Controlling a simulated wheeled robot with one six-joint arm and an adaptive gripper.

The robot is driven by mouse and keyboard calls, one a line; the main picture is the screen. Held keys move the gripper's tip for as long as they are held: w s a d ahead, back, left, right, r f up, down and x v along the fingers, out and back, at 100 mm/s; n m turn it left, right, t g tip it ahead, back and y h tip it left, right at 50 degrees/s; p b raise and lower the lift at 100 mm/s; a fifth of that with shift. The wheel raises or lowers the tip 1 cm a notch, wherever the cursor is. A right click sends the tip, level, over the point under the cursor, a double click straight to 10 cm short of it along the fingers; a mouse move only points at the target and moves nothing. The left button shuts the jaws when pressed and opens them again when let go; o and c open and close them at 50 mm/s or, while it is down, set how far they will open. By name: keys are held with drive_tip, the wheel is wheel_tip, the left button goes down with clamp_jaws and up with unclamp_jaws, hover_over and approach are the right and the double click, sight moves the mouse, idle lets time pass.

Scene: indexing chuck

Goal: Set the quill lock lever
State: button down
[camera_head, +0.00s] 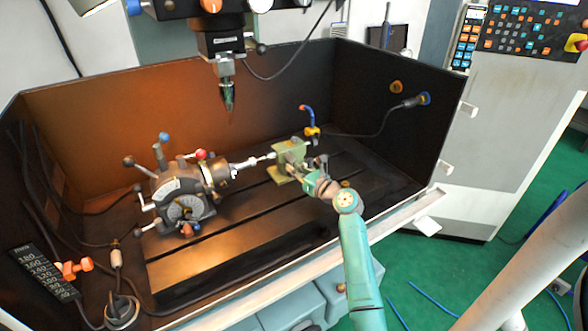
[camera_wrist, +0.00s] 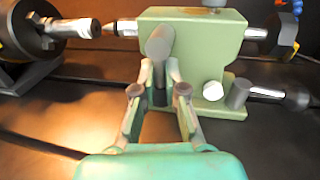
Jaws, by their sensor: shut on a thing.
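The quill lock lever (camera_wrist: 160,42) is a grey, round-ended lever on the near face of the green tailstock (camera_wrist: 200,30). My gripper (camera_wrist: 160,72) reaches the lever from the near side in the wrist view, with one finger on each side of it, and is shut on it. The fingers and the lever's end hide its lower part. In the head view the tailstock (camera_head: 291,153) stands on the machine table, and my gripper (camera_head: 301,173) is at its near right side. The lever is too small to make out there.
The indexing chuck (camera_head: 185,195) with several knobbed levers stands left of the tailstock. A handwheel (camera_wrist: 283,33) and a grey clamp lever (camera_wrist: 238,93) are right of my fingers. A spindle tool (camera_head: 228,95) hangs above. The front of the table (camera_head: 240,235) is clear.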

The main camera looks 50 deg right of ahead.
drive_tip(key=shift+d+n, duration=0.1)
drive_tip(key=shift+n, duration=0.2)
drive_tip(key=shift+s+d+r+n+g, duration=0.1)
drive_tip(key=shift+d+n+g, duration=0.05)
drive_tip(key=shift+n, duration=0.45)
drive_tip(key=shift+s+d+n+g, duration=0.1)
drive_tip(key=shift+d+n+g, duration=0.05)
drive_tip(key=shift+n, duration=0.45)
drive_tip(key=n, duration=0.3)
drive_tip(key=shift+s+d+r+g, duration=0.1)
drive_tip(key=shift+d+r+g, duration=0.2)
drive_tip(key=shift+d, duration=0.1)
drive_tip(key=n, duration=0.3)
drive_tip(key=shift+s+d+r+g+h, duration=0.1)
drive_tip(key=shift+d+r+g+h, duration=0.2)
drive_tip(key=shift+g+h, duration=0.1)
drive_tip(key=shift+d+r+n, duration=0.1)
drive_tip(key=shift+r+n, duration=0.05)
drive_tip(key=shift+n, duration=0.6)
drive_tip(key=shift+r+n, duration=0.15)
drive_tip(key=shift+n, duration=0.6)
drive_tip(key=shift+g+h, duration=0.3)
drive_tip(key=c, duration=1.2)
unclamp_jaws()
drive_tip(key=shift+s, duration=0.1)
